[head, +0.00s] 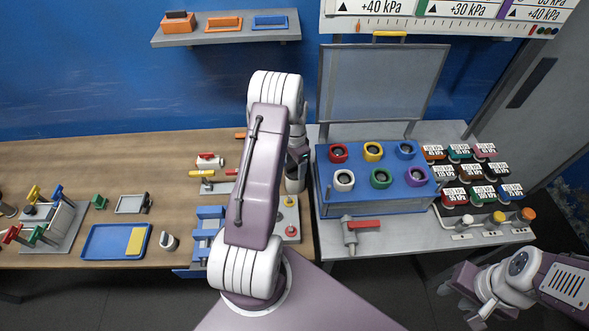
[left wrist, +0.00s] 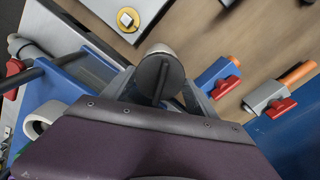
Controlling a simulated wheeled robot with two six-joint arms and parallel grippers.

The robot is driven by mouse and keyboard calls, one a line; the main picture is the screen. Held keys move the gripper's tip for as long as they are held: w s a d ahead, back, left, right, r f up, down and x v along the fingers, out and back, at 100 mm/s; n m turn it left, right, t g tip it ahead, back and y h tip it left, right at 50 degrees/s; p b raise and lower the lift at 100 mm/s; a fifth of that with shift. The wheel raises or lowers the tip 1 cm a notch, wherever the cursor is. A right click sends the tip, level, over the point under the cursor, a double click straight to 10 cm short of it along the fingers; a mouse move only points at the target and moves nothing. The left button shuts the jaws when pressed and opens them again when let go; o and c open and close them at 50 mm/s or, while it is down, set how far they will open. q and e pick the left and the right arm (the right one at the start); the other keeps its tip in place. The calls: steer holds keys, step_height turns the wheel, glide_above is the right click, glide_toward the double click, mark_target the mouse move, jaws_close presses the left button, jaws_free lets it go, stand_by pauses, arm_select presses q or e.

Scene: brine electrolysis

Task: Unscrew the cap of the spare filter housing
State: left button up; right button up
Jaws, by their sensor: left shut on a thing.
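My left gripper (left wrist: 160,90) is shut on a round dark cap (left wrist: 155,78) with a raised ridge across it. A pale rounded body (left wrist: 160,49) shows just behind the cap in the left wrist view; this looks like the spare filter housing. In the head view my left arm hides most of this spot, and only a grey-white cylinder (head: 294,184) shows below the gripper (head: 297,165), at the bench's right end. My right gripper (head: 468,298) hangs at the lower right, in front of the grey table and away from everything; its finger gap is unclear.
A blue box (head: 372,201) with coloured ring ports stands right of the left gripper. A red-handled valve (head: 362,224) lies before it. Labelled cartridges (head: 471,172) stand farther right.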

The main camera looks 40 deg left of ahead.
arm_select(q)
steer(key=n, duration=0.4)
steer(key=shift+n, duration=0.9)
steer(key=n, duration=0.2)
steer(key=shift+n+p, duration=0.3)
steer(key=n, duration=0.3)
steer(key=n, duration=0.4)
steer(key=shift+r, duration=0.1)
steer(key=shift+n, duration=0.9)
